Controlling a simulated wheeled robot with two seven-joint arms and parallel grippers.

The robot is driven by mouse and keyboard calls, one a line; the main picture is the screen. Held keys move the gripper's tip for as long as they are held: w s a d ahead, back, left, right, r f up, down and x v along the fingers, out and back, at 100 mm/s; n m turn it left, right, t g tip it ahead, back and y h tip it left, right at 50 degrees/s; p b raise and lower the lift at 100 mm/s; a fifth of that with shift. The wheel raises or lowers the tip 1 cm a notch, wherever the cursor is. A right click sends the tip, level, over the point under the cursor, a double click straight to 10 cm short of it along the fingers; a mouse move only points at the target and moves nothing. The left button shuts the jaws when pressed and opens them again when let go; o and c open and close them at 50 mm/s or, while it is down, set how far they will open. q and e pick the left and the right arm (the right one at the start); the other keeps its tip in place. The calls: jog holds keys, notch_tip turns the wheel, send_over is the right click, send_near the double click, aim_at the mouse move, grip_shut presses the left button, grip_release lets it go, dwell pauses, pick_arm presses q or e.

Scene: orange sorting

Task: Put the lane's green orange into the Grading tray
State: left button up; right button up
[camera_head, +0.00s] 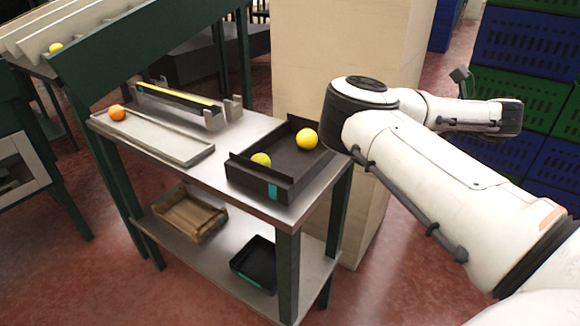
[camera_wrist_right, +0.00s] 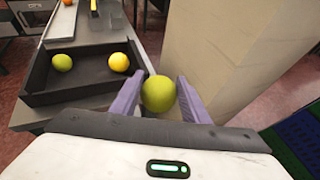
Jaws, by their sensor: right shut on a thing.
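My right gripper (camera_wrist_right: 160,98) is shut on a green orange (camera_wrist_right: 159,94), held between its two purple fingers in the right wrist view. In the head view my right arm reaches in from the right, and I cannot make out the held orange there. A dark open tray (camera_head: 268,187) stands on the near right end of the metal table. It holds a yellow-green orange (camera_head: 261,159) and a yellow orange (camera_head: 307,139). The tray also shows in the right wrist view (camera_wrist_right: 75,98), left of the held orange. No label wording is readable. My left gripper is not in view.
A pale shallow tray (camera_head: 160,143) on the table has an orange fruit (camera_head: 117,112) at its far left end. A wooden crate (camera_head: 190,216) and a small black bin (camera_head: 257,262) sit on the lower shelf. A beige pillar (camera_head: 340,50) stands behind; stacked crates (camera_head: 530,45) stand right.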

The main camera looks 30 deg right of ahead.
jog(key=w+r+b, duration=0.1)
jog(key=w+r, duration=0.2)
jog(key=w, duration=0.2)
jog(key=n+g+y+b, duration=0.1)
jog(key=n+y+b, duration=0.3)
jog(key=n+y, duration=0.15)
send_over(290, 160)
jog(key=shift+m, duration=0.35)
notch_tip(290, 160, down, 9)
jog(key=shift+a+r, duration=0.1)
jog(key=shift+r, duration=0.05)
jog(key=shift+f, duration=2.3)
jog(key=o, duration=0.8)
